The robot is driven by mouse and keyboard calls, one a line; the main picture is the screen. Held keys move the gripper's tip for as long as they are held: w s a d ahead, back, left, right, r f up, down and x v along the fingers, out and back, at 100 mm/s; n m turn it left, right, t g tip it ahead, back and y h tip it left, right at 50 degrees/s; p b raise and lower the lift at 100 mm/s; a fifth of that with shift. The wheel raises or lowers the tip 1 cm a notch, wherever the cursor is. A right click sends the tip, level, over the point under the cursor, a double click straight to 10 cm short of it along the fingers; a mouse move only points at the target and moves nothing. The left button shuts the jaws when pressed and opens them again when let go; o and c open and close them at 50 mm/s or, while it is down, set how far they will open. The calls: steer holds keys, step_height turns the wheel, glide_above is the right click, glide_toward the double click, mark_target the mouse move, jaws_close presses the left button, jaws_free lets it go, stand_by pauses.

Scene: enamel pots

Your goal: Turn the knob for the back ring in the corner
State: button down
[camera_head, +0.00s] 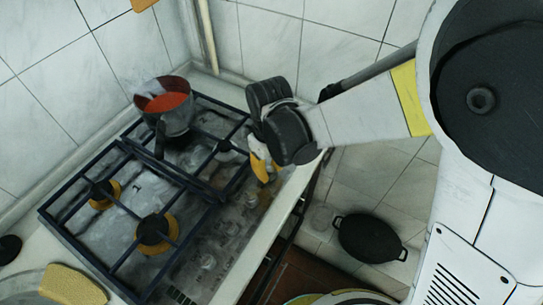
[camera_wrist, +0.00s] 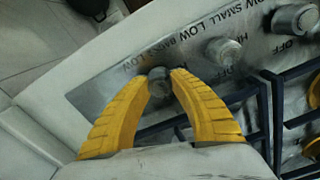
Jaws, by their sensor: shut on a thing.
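The stove's control panel shows a row of knobs in the wrist view. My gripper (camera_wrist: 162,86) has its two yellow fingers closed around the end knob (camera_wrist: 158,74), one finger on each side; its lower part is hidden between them. A second knob (camera_wrist: 222,51) and a third knob (camera_wrist: 292,18) stand free beside it. In the head view my gripper (camera_head: 262,168) is down at the right end of the panel and hides the held knob. A pot (camera_head: 172,113) with red inside stands over the back ring in the corner, which it covers.
The stove's black grate (camera_head: 188,180) rises close beside the panel. Two bare burners (camera_head: 153,229) are in the nearer left part. A black pan (camera_head: 369,238) is on the floor right of the counter. A yellow sponge (camera_head: 72,284) is at the lower left. Tiled walls close the corner.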

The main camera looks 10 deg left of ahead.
mark_target(270, 169)
steer(key=n, duration=1.2)
stand_by(0.5)
steer(key=c, duration=1)
jaws_free()
steer(key=shift+c, duration=0.2)
steer(key=shift+r, duration=0.1)
step_height(270, 169, up, 12)
